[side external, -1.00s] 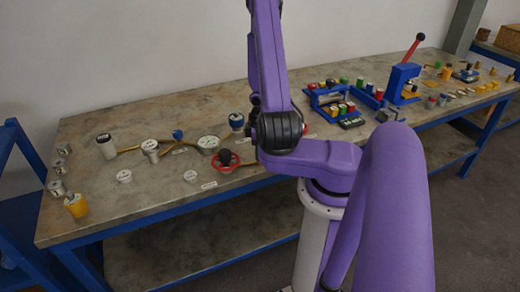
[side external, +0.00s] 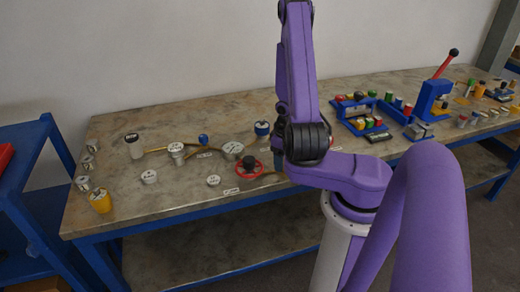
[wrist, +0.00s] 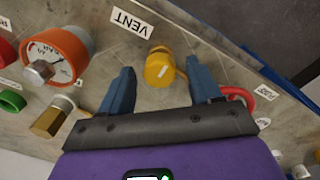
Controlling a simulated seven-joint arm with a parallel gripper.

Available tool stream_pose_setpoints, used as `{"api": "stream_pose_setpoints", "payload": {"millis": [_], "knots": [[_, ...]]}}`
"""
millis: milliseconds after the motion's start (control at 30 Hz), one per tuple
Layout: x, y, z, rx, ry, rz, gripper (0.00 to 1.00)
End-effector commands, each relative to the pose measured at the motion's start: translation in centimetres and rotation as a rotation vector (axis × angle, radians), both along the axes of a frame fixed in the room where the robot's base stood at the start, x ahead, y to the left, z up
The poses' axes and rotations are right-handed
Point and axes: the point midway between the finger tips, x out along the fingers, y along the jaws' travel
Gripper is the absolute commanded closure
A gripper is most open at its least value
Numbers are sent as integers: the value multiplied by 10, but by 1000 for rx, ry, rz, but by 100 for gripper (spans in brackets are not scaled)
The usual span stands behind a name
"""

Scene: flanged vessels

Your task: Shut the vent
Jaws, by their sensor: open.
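My gripper (wrist: 163,80) is open, with one blue-grey finger on each side of the knob. Gaps show between the knob and both fingers, so it is not gripped. How deep the fingers reach beside it is hard to tell. In the side view my purple arm hides most of the gripper, and I cannot pick out the vent knob there.
In the wrist view, an orange-rimmed gauge (wrist: 61,55) and a brass hex fitting (wrist: 48,120) lie left; a red ring (wrist: 238,98) is close right. In the side view, a red handwheel (side external: 249,168) stands beside the arm.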

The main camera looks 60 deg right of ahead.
Motion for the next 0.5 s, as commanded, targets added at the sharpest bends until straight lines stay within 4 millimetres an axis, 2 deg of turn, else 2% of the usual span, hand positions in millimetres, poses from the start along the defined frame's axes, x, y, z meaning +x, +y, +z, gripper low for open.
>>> {"api": "stream_pose_setpoints", "payload": {"millis": [500], "knots": [[1,0,0,0,0,-577,37]]}}
